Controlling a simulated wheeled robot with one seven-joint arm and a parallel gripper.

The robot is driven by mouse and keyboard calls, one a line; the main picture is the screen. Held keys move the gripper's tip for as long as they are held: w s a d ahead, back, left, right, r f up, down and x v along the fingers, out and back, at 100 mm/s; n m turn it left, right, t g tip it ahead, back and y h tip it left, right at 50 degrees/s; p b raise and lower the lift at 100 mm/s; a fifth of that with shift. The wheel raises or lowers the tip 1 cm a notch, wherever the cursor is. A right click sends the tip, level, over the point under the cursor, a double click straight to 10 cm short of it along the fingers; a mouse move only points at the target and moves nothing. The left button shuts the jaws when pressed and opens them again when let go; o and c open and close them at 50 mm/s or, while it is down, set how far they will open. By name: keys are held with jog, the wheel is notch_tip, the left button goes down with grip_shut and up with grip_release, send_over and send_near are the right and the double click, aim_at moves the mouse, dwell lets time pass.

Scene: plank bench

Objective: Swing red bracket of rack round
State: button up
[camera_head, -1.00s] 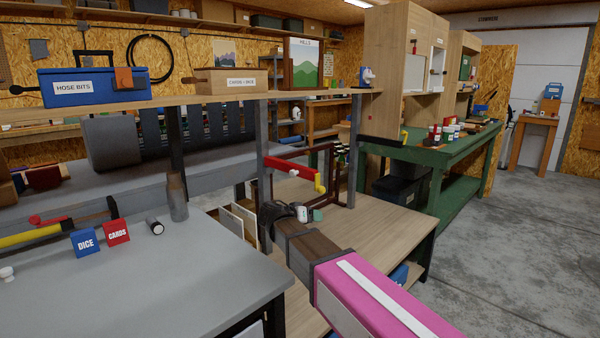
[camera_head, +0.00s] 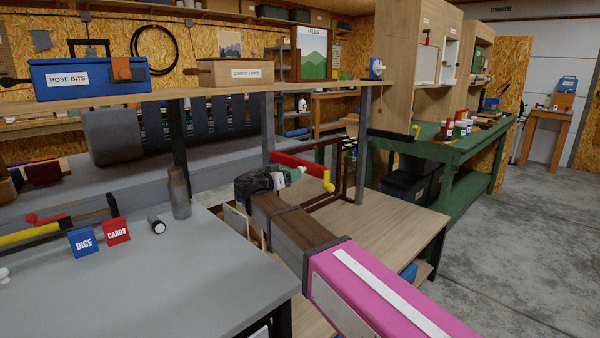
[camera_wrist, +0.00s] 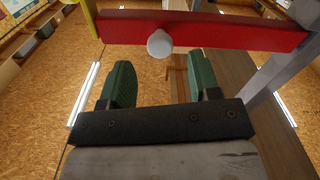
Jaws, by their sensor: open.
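The red bracket (camera_head: 302,164) is a long bar on the dark red rack (camera_head: 333,155), with a yellow piece (camera_head: 327,181) at its right end in the head view. In the wrist view the red bracket (camera_wrist: 225,32) crosses the top, with a pale round knob (camera_wrist: 159,44) on its face and yellow at its left end. My gripper (camera_head: 288,178) is close to the bracket. In the wrist view my gripper (camera_wrist: 160,68) is open and empty, its green fingers lying on either side of the knob's line. I cannot tell any contact.
The rack stands on a wooden bench (camera_head: 385,235). A grey post (camera_head: 363,145) rises right of it, under a shelf (camera_head: 200,95) with boxes. A grey table (camera_head: 200,268) with a bottle (camera_head: 179,193) and dice and cards boxes is at left. A green bench (camera_head: 460,165) stands at right.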

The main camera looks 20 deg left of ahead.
aim_at(293, 164)
jog(key=shift+x, duration=2.55)
grip_shut()
